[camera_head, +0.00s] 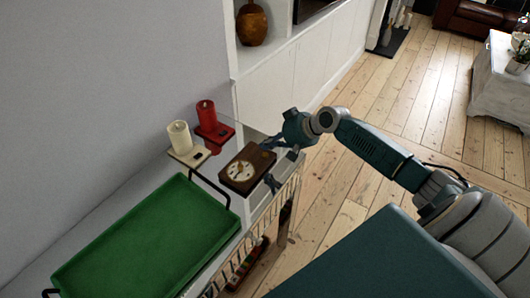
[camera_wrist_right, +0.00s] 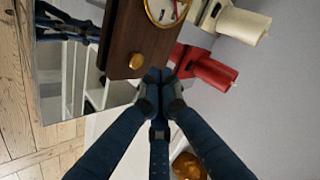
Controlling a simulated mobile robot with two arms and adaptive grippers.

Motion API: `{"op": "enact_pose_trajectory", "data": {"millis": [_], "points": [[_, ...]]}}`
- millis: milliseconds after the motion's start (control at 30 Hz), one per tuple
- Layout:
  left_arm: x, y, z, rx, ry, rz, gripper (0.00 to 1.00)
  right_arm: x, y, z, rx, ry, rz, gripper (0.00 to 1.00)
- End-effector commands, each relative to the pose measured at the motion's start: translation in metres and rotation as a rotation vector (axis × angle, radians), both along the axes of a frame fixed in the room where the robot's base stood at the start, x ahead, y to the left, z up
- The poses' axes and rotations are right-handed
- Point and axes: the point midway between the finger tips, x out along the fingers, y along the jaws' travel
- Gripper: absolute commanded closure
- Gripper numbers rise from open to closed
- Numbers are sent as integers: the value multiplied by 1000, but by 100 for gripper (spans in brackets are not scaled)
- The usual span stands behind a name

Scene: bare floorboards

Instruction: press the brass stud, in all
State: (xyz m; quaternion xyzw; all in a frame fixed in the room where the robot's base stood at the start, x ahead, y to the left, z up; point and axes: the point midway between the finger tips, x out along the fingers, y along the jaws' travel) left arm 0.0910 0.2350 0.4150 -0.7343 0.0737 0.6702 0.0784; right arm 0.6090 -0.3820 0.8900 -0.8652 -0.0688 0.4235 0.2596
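A brown wooden box with a round white-and-gold dial (camera_head: 241,170) lies on the shelf, seen from above. In the right wrist view the box (camera_wrist_right: 124,36) has a round brass stud (camera_wrist_right: 136,61) on its wooden face, near the dial. My right gripper (camera_head: 268,145) reaches in from the right to the box's far right corner. In the right wrist view its fingers (camera_wrist_right: 160,76) are closed together, empty, with the tips beside the stud; whether they touch the box I cannot tell. My left gripper is out of view.
A green tray (camera_head: 72,274) fills the left of the shelf. A mirror-like surface (camera_wrist_right: 62,90) lies beside the box. Open floorboards (camera_head: 390,100) lie to the right.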

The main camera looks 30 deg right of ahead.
Motion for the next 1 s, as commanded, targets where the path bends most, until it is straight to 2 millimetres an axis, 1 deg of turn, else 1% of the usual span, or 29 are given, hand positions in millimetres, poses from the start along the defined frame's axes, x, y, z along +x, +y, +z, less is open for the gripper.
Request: {"op": "enact_pose_trajectory", "data": {"millis": [33, 333, 1000], "points": [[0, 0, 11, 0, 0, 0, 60, 0, 0, 11, 0, 0, 0, 100], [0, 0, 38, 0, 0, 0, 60, 0, 0, 39, 0, 0, 0, 100], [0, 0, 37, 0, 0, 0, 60, 0, 0, 39, 0, 0, 0, 100]]}}
